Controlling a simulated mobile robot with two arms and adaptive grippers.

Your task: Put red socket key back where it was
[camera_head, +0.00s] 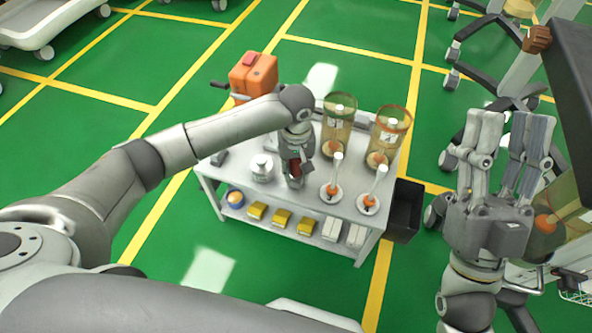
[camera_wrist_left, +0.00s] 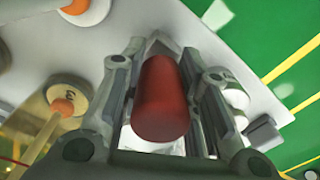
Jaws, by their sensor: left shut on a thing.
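The red socket key (camera_wrist_left: 160,100) shows as a red rounded cylinder between the fingers of my left gripper (camera_wrist_left: 165,90) in the left wrist view, above the grey cart top. In the head view my left gripper (camera_head: 296,176) points down over the middle of the cart (camera_head: 238,176) and is shut on the key, with only a small red patch (camera_head: 294,163) showing. The key's lower end is hidden, so I cannot tell whether it touches the cart. My right gripper (camera_head: 506,135) is raised at the right, open and empty, fingers upward.
On the cart stand two amber cylinders (camera_head: 339,112), two white plungers with orange parts (camera_head: 331,190) and a white jar (camera_head: 262,168). An orange box (camera_head: 253,74) is at the back left. The lower shelf holds yellow boxes (camera_head: 281,219). A black bin (camera_head: 404,212) hangs at the right.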

